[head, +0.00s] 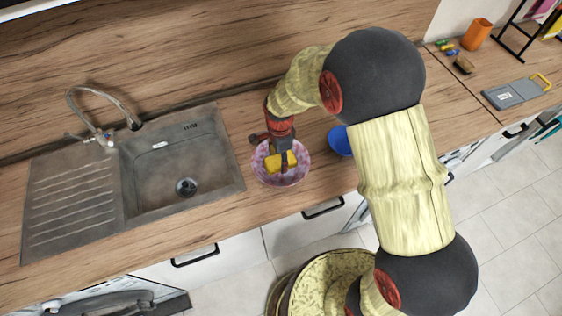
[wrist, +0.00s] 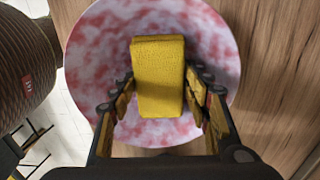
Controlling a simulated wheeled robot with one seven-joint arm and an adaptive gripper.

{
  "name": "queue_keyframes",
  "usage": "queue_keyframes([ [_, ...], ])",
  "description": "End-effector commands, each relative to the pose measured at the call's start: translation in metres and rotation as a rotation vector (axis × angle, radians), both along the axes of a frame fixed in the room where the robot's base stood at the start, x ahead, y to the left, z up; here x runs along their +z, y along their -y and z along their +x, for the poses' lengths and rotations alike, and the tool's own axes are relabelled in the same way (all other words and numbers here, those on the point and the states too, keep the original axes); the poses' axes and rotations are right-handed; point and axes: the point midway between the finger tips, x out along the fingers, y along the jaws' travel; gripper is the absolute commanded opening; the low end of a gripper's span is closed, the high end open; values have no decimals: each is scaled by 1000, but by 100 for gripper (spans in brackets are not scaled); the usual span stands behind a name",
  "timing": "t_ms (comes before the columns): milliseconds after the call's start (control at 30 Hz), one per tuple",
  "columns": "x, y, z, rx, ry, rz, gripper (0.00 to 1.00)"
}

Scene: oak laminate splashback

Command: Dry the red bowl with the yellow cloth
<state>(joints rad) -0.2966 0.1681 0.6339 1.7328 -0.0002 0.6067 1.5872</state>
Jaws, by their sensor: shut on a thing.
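The red bowl (head: 298,174) is mottled red and white and stands on the wooden counter right of the sink. It fills much of the wrist view (wrist: 98,48). The yellow cloth (head: 273,163) looks like a thick folded block in the wrist view (wrist: 158,72). My gripper (head: 283,154) points down over the bowl, shut on the cloth, with one finger on each side of it. The cloth is over the inside of the bowl. I cannot tell whether it touches the bowl's surface.
A blue bowl (head: 339,141) stands close to the right, partly hidden by my arm. The grey sink (head: 160,185) with its tap (head: 104,135) is at the left. An orange cup (head: 476,34) and a grey board (head: 515,92) lie far right. Counter between sink and red bowl is clear.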

Motion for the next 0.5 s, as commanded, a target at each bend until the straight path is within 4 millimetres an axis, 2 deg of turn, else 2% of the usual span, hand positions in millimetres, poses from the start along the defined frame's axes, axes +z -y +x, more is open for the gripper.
queue_keyframes([
  [267,0,0,0,0,2,1,28],
  [500,-1,3,-10,0,1,0,28],
])
